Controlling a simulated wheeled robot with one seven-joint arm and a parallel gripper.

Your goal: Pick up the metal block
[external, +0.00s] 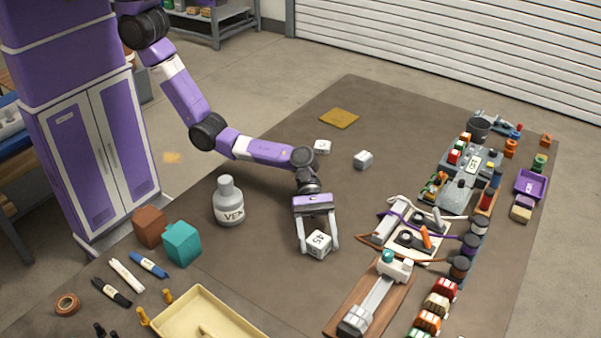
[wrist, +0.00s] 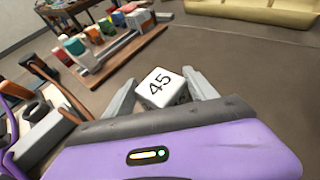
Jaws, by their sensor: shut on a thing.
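A pale metal block (external: 319,244) marked "45" sits between the two fingers of my gripper (external: 318,246), which is shut on it. In the wrist view the block (wrist: 161,88) shows its "45" face up, with a grey finger on each side of it at my gripper (wrist: 162,92). The block is at or just above the brown table top; I cannot tell whether it touches. Two similar pale blocks stand farther back, one (external: 363,159) to the right and one (external: 322,146) behind my arm.
A grey bottle (external: 229,203) stands left of my gripper. A teal cube (external: 182,242) and a brown cube (external: 150,227) are farther left. A wooden board with a vise (external: 371,300) and a cable panel (external: 412,232) lie to the right. A cream tray (external: 240,322) is in front.

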